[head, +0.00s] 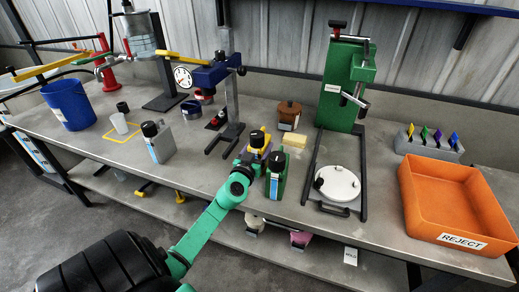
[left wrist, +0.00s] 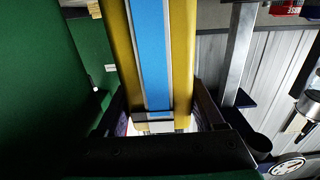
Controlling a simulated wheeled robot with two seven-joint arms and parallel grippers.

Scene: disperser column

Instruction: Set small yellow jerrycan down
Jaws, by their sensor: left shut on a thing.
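The small yellow jerrycan (head: 262,148) with a black cap is at the middle of the bench in the head view. My left gripper (head: 251,158) is shut on it. In the left wrist view the yellow jerrycan (left wrist: 183,55), with a blue stripe down its face, stands between the two dark fingers. The head view does not clearly show whether its base touches the bench; my gripper and a green jerrycan (head: 277,176) hide its lower part. The green jerrycan stands just right of it, near the front edge. My right gripper is not in view.
A round white plate (head: 338,184) lies in a green press stand on the right. An orange reject tray (head: 455,200) is farther right.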

